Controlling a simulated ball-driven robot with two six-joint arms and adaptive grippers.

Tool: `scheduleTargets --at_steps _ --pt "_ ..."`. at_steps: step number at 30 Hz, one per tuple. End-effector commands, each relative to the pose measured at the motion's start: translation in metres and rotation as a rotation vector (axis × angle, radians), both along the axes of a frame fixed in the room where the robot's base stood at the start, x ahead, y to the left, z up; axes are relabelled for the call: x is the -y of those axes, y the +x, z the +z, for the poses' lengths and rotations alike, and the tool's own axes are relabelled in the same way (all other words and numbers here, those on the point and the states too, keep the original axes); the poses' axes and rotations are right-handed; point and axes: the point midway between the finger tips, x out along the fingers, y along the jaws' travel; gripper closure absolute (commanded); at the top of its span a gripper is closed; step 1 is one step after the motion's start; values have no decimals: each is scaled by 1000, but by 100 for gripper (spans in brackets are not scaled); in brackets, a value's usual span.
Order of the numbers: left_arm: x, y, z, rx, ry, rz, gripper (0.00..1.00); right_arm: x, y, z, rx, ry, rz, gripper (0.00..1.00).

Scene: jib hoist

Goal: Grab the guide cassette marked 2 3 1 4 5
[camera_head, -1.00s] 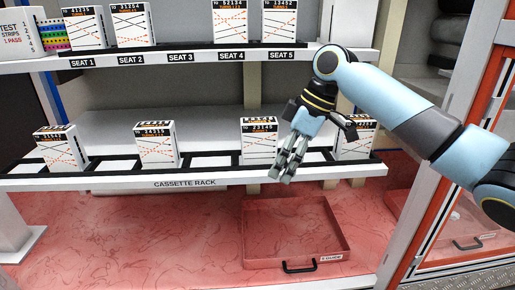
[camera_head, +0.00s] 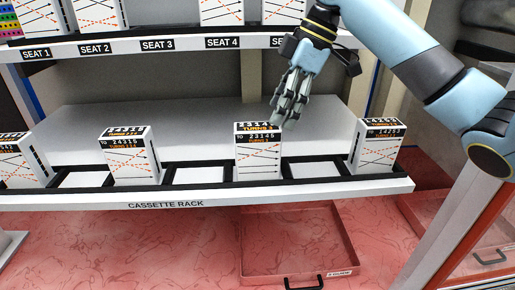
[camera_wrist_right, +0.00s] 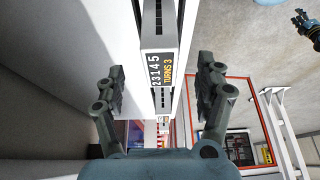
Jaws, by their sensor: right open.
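The guide cassette marked 2 3 1 4 5 (camera_head: 258,160) stands upright in the lower rack, a white block with a black-and-orange label. Its top label, with "TURNS 3", shows in the right wrist view (camera_wrist_right: 160,69). My right gripper (camera_head: 283,118) is open, just above the cassette and slightly right of its middle in the head view. In the wrist view its two fingers (camera_wrist_right: 160,90) stand apart on either side of the cassette, with gaps on both sides. A small dark gripper, seemingly my left one (camera_wrist_right: 303,20), shows at the wrist view's top right; its jaws are unclear.
Cassettes marked 2 4 3 1 5 (camera_head: 130,158) and 1 4 2 5 3 (camera_head: 378,148) stand to either side in the cassette rack (camera_head: 210,200). The upper shelf (camera_head: 190,44) with seat labels is above. A red tray (camera_head: 300,272) lies below.

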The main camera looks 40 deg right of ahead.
Motion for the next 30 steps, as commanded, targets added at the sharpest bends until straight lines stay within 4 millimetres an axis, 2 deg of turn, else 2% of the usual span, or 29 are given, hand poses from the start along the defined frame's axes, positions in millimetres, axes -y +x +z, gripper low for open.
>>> scheduleTargets --at_steps 6,10,14,21,30 --pt "-3 -14 -12 -20 4 -1 60 -13 7 -37 -4 4 -1 29" --pt "-7 -22 -15 -34 8 -2 60 -17 10 -48 -1 2 0 29" --pt "-7 -23 -19 -36 8 -2 60 -22 14 -58 -2 4 -1 29" --pt "-6 -23 -33 -37 7 -2 60 -37 24 -91 -3 3 0 29" --pt "-5 -15 -33 -27 5 -2 60 -38 25 -95 -1 0 0 29"
